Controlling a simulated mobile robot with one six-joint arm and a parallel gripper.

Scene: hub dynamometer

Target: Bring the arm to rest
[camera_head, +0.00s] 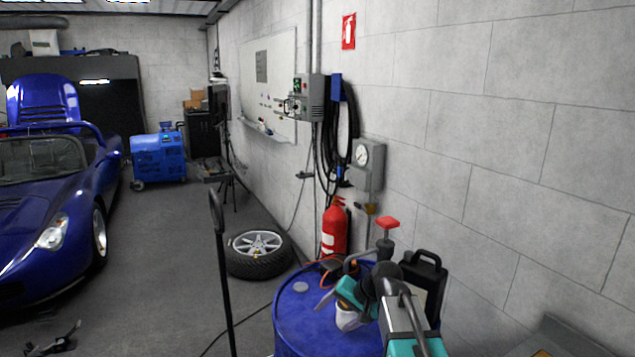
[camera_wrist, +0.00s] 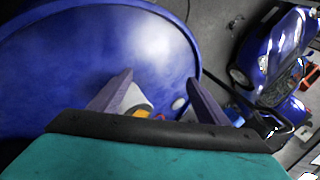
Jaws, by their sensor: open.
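My gripper (camera_wrist: 158,78) is open, its two dark fingers spread apart in the wrist view. In the head view the teal gripper (camera_head: 346,290) hangs over the top of the blue drum (camera_head: 297,322), with my arm coming in from the lower right. A pale rounded object with a yellow-orange part (camera_wrist: 137,100) shows between the fingers in the wrist view, partly hidden by the gripper body. The fingers do not visibly close on it. I cannot tell whether they touch it. The drum top (camera_wrist: 60,75) fills the left of the wrist view.
A red-handled tool (camera_head: 387,224) and a black case (camera_head: 425,275) stand close to my arm. A fire extinguisher (camera_head: 334,232), a wheel (camera_head: 257,252) and a thin dark post (camera_head: 222,260) are near the drum. A blue car (camera_head: 50,225) stands left. Floor between is mostly clear.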

